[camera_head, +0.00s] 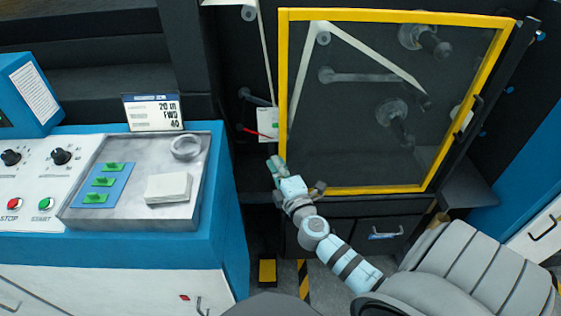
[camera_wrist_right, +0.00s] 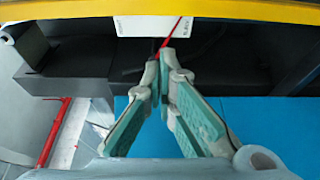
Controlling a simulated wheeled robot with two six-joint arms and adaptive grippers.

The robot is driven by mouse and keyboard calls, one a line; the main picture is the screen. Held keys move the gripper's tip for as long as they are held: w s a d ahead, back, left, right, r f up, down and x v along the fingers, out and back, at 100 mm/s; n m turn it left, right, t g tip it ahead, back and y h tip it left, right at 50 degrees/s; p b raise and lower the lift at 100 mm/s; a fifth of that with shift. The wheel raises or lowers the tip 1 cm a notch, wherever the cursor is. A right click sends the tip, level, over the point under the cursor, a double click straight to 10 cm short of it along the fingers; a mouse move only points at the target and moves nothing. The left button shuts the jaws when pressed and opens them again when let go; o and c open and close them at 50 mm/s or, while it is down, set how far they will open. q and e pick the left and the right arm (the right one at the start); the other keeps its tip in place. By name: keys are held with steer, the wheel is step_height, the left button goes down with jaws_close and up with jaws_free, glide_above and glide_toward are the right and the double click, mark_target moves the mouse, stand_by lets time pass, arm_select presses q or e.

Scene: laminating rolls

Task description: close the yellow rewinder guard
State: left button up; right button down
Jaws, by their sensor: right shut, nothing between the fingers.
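The yellow rewinder guard (camera_head: 353,190) is a clear panel in a yellow frame on the dark machine. A dark handle (camera_head: 467,118) shows near its right edge. Whether it is fully shut or slightly ajar I cannot tell. My right gripper (camera_head: 275,165) is beside the lower left corner of the frame. In the right wrist view, the gripper (camera_wrist_right: 163,70) has its fingertips together with nothing between them. The yellow bar (camera_wrist_right: 220,11) of the guard runs across the top of that view, beyond the fingertips. I cannot tell whether they touch it. My left gripper is out of view.
A blue control console (camera_head: 225,225) stands at the left, with a grey tray (camera_head: 140,210) on top. A white card (camera_head: 267,124) with a red strip (camera_head: 262,134) is just left of the guard. Rollers (camera_head: 393,110) show behind the panel. A drawer (camera_head: 385,234) is below.

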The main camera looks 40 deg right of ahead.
mark_target(281, 144)
steer(key=w+d, duration=0.5)
steer(key=w, duration=0.1)
steer(key=shift+d, duration=0.3)
steer(key=shift+s+d, duration=0.15)
steer(key=shift+s, duration=0.1)
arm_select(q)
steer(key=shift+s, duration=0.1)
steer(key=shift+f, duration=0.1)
arm_select(e)
steer(key=shift+w, duration=0.1)
